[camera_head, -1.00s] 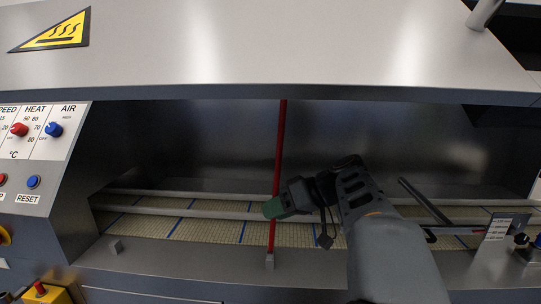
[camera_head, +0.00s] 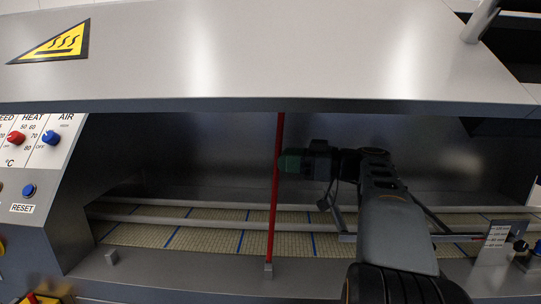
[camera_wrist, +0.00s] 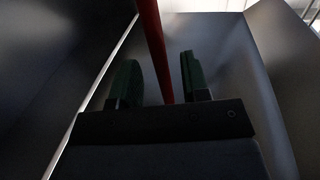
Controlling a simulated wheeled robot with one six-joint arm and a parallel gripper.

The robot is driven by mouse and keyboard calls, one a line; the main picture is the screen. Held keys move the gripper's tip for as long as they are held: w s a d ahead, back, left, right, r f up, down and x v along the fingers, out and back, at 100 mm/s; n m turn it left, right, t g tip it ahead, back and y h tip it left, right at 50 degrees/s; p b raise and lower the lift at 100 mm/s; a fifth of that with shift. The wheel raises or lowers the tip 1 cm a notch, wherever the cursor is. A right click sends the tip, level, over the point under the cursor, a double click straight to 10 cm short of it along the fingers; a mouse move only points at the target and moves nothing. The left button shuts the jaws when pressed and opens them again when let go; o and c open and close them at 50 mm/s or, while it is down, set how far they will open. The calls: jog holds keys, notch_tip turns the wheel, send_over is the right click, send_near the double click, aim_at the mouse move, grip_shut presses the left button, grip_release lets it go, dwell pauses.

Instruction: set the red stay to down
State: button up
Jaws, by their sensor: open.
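The red stay (camera_head: 274,200) is a thin red rod. It stands nearly upright from the front ledge of the machine up to the edge of the raised steel hood (camera_head: 270,55). My gripper (camera_head: 283,162) is at the stay's upper half, coming from the right. In the wrist view the stay (camera_wrist: 154,45) passes between the two green fingers (camera_wrist: 158,80), which are apart on either side of it. The gripper is open; whether a finger touches the stay cannot be told.
A small grey block (camera_head: 268,269) is at the stay's foot and another (camera_head: 111,257) sits further left on the ledge. A mesh belt (camera_head: 200,238) with blue stripes and rails lies behind. A control panel (camera_head: 38,145) is at the left and a labelled plate (camera_head: 497,237) at the right.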

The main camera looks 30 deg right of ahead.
jog(key=shift+p+x, duration=0.35)
jog(key=shift+x, duration=1.95)
grip_shut()
